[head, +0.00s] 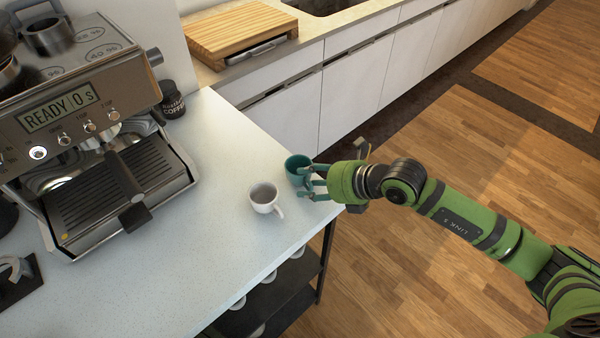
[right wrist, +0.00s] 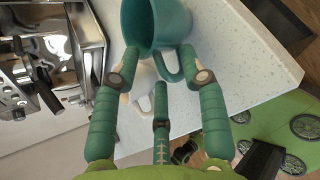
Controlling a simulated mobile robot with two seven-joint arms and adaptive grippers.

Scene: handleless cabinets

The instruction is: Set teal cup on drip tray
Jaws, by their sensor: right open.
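The teal cup (head: 297,168) stands on the counter near its right edge, beside a white cup. My right gripper (head: 309,182) is at the cup's right side with its fingers spread. In the right wrist view the teal cup (right wrist: 136,20) is at the top, with its handle (right wrist: 174,66) towards the gripper. The open fingers (right wrist: 152,66) reach to either side of the handle; I cannot tell whether they touch the cup. The drip tray (head: 125,190) is the dark slatted grate at the front of the espresso machine, with no cup on it. My left gripper is out of view.
The white cup (head: 263,197) stands close to the teal cup, on the machine side. The portafilter handle (head: 137,165) juts out over the drip tray. A dark coffee jar (head: 172,100) stands by the wall. The counter (head: 200,240) between the cups and machine is clear.

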